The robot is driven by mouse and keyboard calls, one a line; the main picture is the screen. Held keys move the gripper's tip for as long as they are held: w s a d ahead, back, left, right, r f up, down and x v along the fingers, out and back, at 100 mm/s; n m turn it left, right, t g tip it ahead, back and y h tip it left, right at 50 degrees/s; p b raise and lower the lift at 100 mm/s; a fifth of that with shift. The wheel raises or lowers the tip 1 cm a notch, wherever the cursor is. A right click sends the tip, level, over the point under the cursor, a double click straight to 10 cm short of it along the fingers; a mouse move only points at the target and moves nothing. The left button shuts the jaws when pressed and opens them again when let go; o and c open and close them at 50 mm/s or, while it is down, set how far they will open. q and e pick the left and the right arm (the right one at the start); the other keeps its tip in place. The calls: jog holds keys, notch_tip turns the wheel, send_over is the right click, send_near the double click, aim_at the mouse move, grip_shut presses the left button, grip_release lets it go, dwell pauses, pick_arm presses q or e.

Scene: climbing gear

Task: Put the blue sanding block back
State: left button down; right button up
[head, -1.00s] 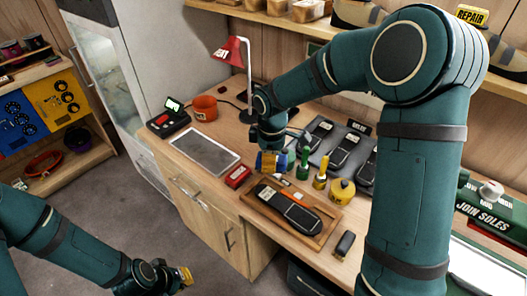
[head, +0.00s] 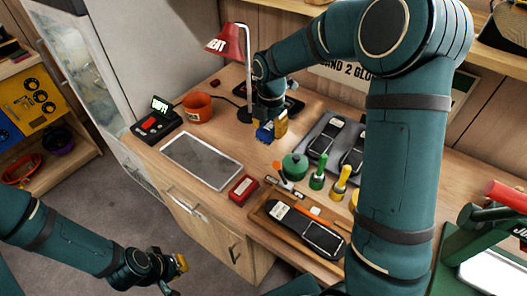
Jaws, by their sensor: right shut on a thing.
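The blue sanding block (head: 265,134) is in my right gripper (head: 272,131), which is shut on it. My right arm reaches in from the right and crosses the workbench (head: 226,117). The block hangs low over the bench, between the red lamp and the green pot; whether it touches the bench I cannot tell. A black tray-like thing (head: 294,106) lies just behind the gripper and is partly hidden by it. My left gripper (head: 176,272) is low at the front left, over the floor and away from the bench; its finger opening is unclear.
A red lamp (head: 226,40) stands behind the gripper. A green pot (head: 294,166), green-handled brush (head: 318,172) and yellow-handled brush (head: 341,180) stand nearby.

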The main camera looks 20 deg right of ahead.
aim_at(269, 158)
notch_tip(269, 158, down, 10)
jog(key=shift+f+b, duration=0.1)
jog(key=shift+b, duration=0.75)
jog(key=shift+f, duration=0.15)
jog(key=o, duration=0.9)
jog(key=shift+r, duration=0.3)
notch_tip(269, 158, up, 12)
jog(key=shift+f+p, duration=0.1)
jog(key=shift+p, duration=0.9)
